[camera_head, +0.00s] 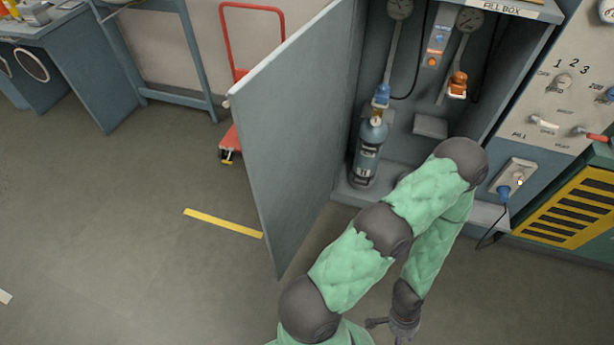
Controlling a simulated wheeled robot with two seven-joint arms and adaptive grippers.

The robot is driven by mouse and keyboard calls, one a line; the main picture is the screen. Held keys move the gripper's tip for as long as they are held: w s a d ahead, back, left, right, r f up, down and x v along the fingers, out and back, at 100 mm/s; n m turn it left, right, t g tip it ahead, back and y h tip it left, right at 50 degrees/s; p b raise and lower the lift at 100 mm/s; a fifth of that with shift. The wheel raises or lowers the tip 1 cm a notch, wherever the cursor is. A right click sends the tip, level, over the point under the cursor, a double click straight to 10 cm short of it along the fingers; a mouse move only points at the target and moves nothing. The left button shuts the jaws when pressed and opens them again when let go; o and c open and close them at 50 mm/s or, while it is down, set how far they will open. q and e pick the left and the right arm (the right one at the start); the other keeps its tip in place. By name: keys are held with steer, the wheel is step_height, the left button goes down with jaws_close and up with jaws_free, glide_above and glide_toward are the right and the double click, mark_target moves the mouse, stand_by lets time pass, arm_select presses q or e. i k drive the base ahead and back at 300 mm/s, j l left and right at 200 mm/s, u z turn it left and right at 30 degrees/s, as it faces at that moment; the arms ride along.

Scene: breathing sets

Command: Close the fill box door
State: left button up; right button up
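The fill box (520,8) is a grey cabinet with a label on its top edge, at the upper right. Its grey door (290,130) is hinged on the left side and stands wide open, swung out toward me. A blue-grey cylinder (368,155) stands upright inside, near the hinge side. My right arm is folded in front of the opening, its elbow covering the lower right of the box. My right gripper (385,324) is low near the bottom edge, to the right of the door and apart from it. Its fingers are small and partly hidden. My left gripper is out of view.
A control panel (560,100) with knobs and a yellow-and-black vent (575,208) stand right of the box. A red cart (236,75) stands behind the door. A blue workbench (85,70) is at the upper left. The floor left of the door is clear.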

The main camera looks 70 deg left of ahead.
mark_target(286, 111)
steer(key=k+j+z, duration=0.3)
steer(key=k+z, duration=0.15)
steer(key=k+j+z, duration=0.1)
steer(key=k+z, duration=0.8)
steer(key=k+l+z, duration=0.25)
steer(key=k+z, duration=0.2)
steer(key=k+u, duration=0.1)
steer(key=u, duration=0.3)
steer(key=k+j+u, duration=0.1)
steer(key=u, duration=0.25)
steer(key=k+u, duration=0.1)
steer(key=u, duration=0.3)
steer(key=j+u, duration=0.15)
steer(key=u, duration=1.35)
steer(key=k+j, duration=0.05)
steer(key=j, duration=0.05)
